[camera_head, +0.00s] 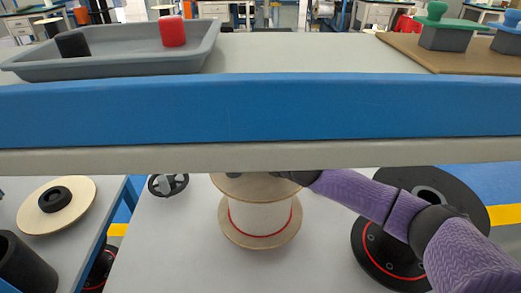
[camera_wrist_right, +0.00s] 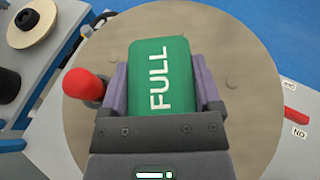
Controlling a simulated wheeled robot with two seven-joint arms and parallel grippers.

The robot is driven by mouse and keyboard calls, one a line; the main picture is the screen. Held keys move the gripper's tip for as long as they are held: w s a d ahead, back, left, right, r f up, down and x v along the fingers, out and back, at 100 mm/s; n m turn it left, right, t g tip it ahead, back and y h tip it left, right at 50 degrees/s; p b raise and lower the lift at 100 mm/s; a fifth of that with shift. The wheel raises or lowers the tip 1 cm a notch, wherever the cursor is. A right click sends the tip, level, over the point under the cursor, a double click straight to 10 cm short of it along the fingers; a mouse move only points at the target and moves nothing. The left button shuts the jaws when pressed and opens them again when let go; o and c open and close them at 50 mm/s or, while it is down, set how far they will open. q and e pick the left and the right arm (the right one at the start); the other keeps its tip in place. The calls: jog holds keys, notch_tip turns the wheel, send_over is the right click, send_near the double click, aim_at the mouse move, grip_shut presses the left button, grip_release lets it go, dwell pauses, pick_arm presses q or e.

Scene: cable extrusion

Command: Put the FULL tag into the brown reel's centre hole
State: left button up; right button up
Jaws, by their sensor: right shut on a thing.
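The green FULL tag (camera_wrist_right: 163,75), with white lettering, is between the jaws of my right gripper (camera_wrist_right: 160,85) in the right wrist view. The gripper is shut on it. The brown reel (camera_wrist_right: 245,100) lies behind the tag, its round flange filling much of that view. The tag and jaws cover the flange's middle, so the centre hole is hidden. I cannot tell whether the tag touches the reel. In the head view the reel (camera_head: 258,238) stands upright with a white winding and a red line. The shelf edge hides my right gripper there. My left gripper is not in view.
A blue-edged shelf (camera_head: 260,108) crosses above the reel. It bears a grey tray (camera_head: 110,66) with a red and a black piece, and green and blue handled blocks (camera_head: 440,28) at right. A black reel (camera_head: 440,200) stands right, a handwheel (camera_head: 168,185) left.

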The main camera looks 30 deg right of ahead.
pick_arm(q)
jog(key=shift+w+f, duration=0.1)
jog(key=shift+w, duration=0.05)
pick_arm(e)
jog(key=shift+f, duration=0.35)
pick_arm(q)
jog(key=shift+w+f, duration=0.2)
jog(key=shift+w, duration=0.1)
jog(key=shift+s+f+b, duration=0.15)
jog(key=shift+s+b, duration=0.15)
jog(key=shift+b, duration=0.1)
pick_arm(e)
jog(key=shift+s+f, duration=0.1)
jog(key=shift+f, duration=0.3)
